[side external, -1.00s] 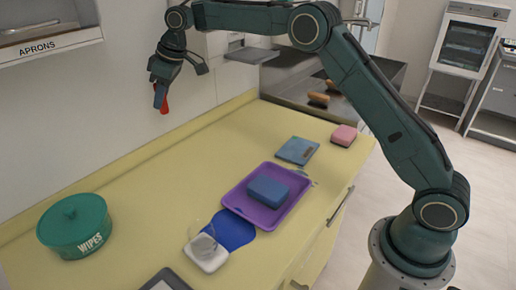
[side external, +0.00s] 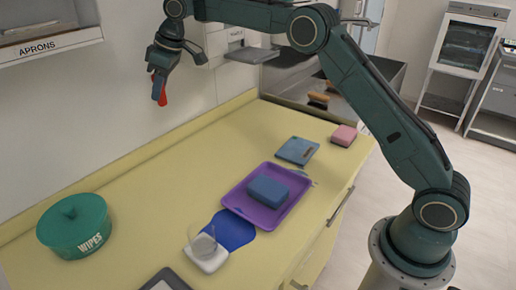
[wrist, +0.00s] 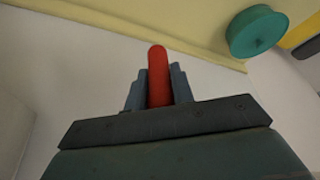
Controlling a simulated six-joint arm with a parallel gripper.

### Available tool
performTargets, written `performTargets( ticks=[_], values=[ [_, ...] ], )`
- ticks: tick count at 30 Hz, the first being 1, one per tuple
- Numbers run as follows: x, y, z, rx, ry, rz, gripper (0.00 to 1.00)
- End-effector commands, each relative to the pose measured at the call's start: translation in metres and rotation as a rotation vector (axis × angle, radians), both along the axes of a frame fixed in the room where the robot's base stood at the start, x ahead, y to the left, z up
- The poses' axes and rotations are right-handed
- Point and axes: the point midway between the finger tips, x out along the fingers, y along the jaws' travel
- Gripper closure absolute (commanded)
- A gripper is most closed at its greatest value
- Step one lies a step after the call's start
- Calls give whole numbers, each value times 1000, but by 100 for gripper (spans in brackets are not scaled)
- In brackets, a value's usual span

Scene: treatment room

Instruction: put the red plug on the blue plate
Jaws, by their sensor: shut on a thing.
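The red plug (side external: 162,97) is held in my gripper (side external: 159,88), high above the back of the yellow counter and close to the wall. In the wrist view the red plug (wrist: 157,70) stands between the two fingers of my gripper (wrist: 158,85), which are shut on it, and its rounded end sticks out past them. A flat blue square piece (side external: 297,150), which looks like the blue plate, lies at the far right of the counter, well away from my gripper. Nothing lies on it except a small brownish mark.
A purple tray (side external: 236,199) holding a blue block (side external: 268,191) stands mid-counter. A dark blue flat patch (side external: 232,232), a white dish with clear glass (side external: 207,258), a green wipes tub (side external: 75,228) and a pink sponge (side external: 344,136) are around it. The counter's back left is clear.

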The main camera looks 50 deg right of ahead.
Motion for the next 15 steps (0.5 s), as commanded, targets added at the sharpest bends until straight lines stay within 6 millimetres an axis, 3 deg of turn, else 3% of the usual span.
performTargets(
  ticks=[15],
  values=[
    [-10,4,-7,20,8,-123,96]
  ],
)
